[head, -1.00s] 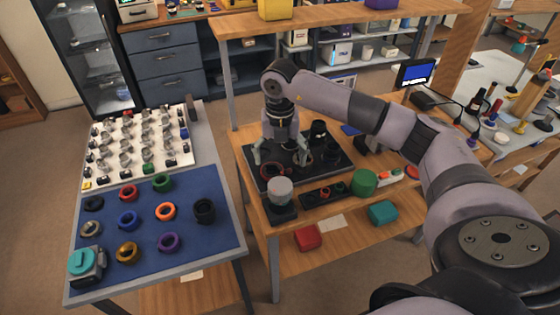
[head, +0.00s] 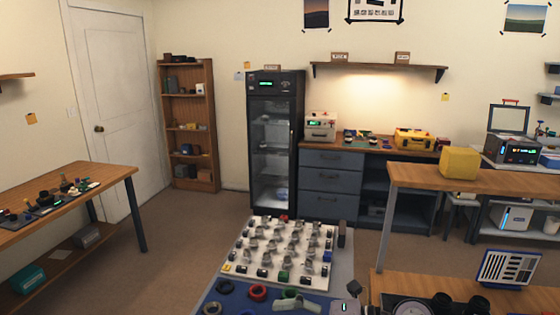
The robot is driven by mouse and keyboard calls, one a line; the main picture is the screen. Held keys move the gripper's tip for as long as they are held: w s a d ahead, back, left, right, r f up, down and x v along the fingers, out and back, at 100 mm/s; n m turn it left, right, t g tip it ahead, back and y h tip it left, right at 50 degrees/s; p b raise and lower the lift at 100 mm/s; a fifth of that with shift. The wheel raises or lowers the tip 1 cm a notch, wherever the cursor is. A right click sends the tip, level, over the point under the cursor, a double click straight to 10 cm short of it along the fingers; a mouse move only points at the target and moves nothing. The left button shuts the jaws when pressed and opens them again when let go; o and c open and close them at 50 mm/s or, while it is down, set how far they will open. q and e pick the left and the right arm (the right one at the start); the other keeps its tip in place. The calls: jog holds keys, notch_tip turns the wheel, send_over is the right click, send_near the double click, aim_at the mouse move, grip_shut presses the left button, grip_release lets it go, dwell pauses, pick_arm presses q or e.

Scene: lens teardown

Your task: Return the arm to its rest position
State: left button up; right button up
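My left gripper is not in view.
A white tray (head: 240,258) of small parts stands behind the blue mat (head: 238,303), with coloured rings on the mat. A bench with a raised shelf (head: 418,180) is at right. Another bench (head: 105,185) is at left. Open floor (head: 185,235) lies between.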

notch_tip(320, 180, up, 5)
jog(key=a+m+t+y, duration=0.2)
jog(key=t+y, duration=0.1)
jog(key=w+d+r+m+t+h, duration=0.35)
jog(key=d+r+m+t, duration=0.2)
jog(key=m+t, duration=0.7)
jog(key=s+d+f+m+g+h, duration=0.4)
jog(key=d+f+m+h, duration=1)
jog(key=f, duration=0.2)
jog(key=s+f+m+g, duration=0.1)
jog(key=s+f+g, duration=0.55)
jog(key=s, duration=0.45)
jog(key=s+f+m+g, duration=0.1)
jog(key=s+f+g, duration=0.5)
jog(key=s, duration=0.6)
notch_tip(320, 180, down, 27)
jog(key=b, duration=0.2)
jog(key=s+d+f, duration=0.2)
jog(key=s+f, duration=0.7)
jog(key=f, duration=0.1)
jog(key=s+d+f+g+b, duration=0.1)
jog(key=s+d+f, duration=0.1)
jog(key=s+f, duration=0.6)
notch_tip(320, 180, down, 2)
jog(key=shift+s+f+n, duration=0.1)
jog(key=shift+s+n, duration=0.25)
jog(key=shift+s, duration=0.05)
